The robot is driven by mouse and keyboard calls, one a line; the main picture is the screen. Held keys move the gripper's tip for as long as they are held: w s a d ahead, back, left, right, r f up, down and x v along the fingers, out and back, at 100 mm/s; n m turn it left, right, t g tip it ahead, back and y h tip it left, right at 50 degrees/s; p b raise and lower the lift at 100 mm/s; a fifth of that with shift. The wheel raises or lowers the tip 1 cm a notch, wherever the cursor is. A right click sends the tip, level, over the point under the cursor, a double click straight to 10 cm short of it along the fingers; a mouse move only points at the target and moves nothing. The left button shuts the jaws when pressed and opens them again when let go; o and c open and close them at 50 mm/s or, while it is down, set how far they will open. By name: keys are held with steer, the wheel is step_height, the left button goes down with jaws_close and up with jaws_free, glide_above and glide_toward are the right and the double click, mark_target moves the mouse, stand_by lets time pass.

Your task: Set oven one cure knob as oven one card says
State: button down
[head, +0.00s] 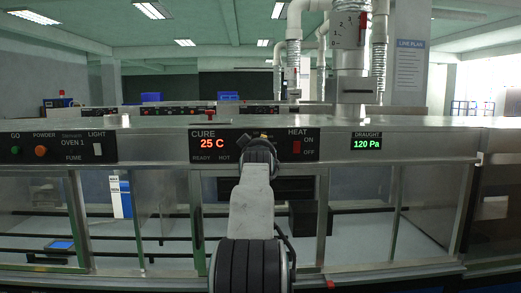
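The oven one control panel (223,148) runs across the front of a steel oven. Its CURE display (212,143) reads 25 C in red, with READY and HOT labels below. My arm rises in front of the panel, and my gripper (258,143) is at the panel's height, just right of the display. The cure knob is not clearly seen; the gripper covers that part of the panel. I cannot tell whether the gripper touches anything or whether it is open. No oven one card can be made out.
A red HEAT switch (297,147) with ON and OFF marks is right of my gripper. A green DRAUGHT display (367,144) reads 120 Pa. The left panel (57,147) has GO, POWDER and LIGHT controls. A LINE PLAN sheet (409,65) hangs on a pillar.

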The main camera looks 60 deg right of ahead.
steer(key=shift+w+a+r, duration=0.1)
steer(key=shift+r, duration=0.15)
steer(key=c, duration=1.4)
jaws_free()
steer(key=o, duration=0.5)
steer(key=shift+f, duration=0.2)
steer(key=shift+v, duration=5.9)
steer(key=shift+c, duration=0.3)
